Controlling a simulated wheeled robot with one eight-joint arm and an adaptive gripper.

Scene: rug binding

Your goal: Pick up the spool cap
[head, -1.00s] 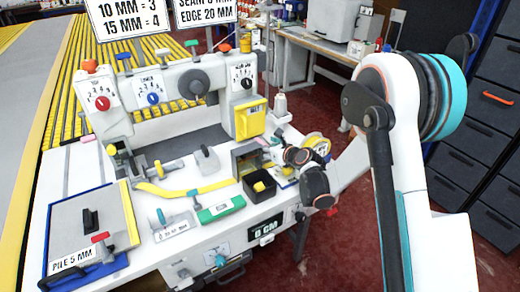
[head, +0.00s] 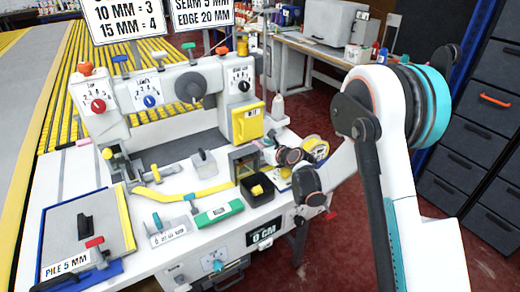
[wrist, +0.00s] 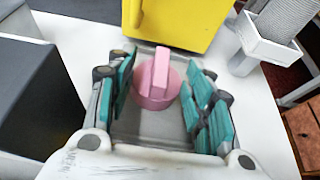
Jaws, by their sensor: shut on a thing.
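The pink spool cap (wrist: 156,81), a round knob with a raised grip bar, sits between the teal finger pads of my gripper (wrist: 160,92) in the wrist view. My gripper is shut on it, though gaps seem to show beside the narrow bar. A yellow block (wrist: 178,18) of the machine stands just beyond the cap. In the head view my gripper (head: 268,150) is at the right end of the white machine bench, mostly hidden by my wrist. Whether the cap is lifted clear of the surface under it, I cannot tell.
The machine's yellow cover (head: 248,122) is close behind the gripper. A black bin (head: 257,190) stands in front of it, and a yellow reel (head: 315,148) lies to the right. A green box (head: 218,212) lies on the bench. A thread cone (wrist: 270,30) stands at upper right.

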